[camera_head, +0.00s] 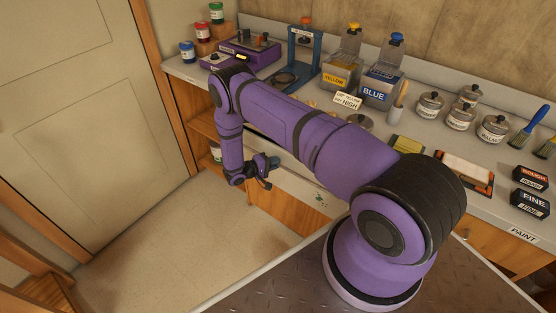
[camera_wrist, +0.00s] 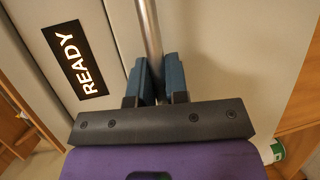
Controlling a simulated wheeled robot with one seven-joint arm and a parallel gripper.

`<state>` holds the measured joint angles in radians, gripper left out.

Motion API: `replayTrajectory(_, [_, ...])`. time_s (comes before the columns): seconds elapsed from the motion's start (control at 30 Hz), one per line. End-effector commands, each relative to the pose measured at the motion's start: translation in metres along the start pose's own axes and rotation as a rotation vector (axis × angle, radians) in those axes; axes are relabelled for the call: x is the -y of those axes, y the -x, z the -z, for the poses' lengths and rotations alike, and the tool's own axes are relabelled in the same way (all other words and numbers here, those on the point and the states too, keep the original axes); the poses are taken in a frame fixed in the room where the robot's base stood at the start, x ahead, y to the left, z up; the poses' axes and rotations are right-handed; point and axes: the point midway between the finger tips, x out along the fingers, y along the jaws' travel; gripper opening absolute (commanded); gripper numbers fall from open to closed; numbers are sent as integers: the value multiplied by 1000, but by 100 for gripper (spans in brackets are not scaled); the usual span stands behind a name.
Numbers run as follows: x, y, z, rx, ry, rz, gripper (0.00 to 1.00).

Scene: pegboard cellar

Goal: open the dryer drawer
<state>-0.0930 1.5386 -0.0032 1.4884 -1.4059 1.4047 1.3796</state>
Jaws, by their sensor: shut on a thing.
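The drawer has a pale front (camera_wrist: 215,45) with a black label reading READY (camera_wrist: 75,58) in the wrist view. A round metal bar handle (camera_wrist: 149,25) runs along this front. My gripper (camera_wrist: 158,75) has its blue fingers on either side of the bar and is shut on it. In the head view my gripper (camera_head: 268,166) is at the counter's front, by the pale drawer front (camera_head: 298,187). My arm hides part of the counter and the drawer. I cannot tell how far the drawer stands out.
The counter above carries a purple device (camera_head: 250,50), a yellow container (camera_head: 342,72), a blue container (camera_head: 380,82) and several lidded jars (camera_head: 430,104). Open wooden shelves (camera_head: 203,127) are left of my gripper. The floor (camera_head: 205,230) in front is clear. A door (camera_head: 85,120) stands at left.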

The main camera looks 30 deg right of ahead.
Motion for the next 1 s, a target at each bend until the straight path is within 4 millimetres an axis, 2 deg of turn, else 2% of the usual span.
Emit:
replayTrajectory(0.03, [3, 14, -4, -7, 2, 1, 0])
replayTrajectory(0.17, [10, 47, -17, -10, 2, 0, 0])
replayTrajectory(0.6, [38, 179, -73, -9, 0, 2, 0])
replayTrajectory(0.8, [48, 224, -92, -6, 0, 3, 0])
replayTrajectory(1.0, [54, 251, -104, -3, -1, 2, 0])
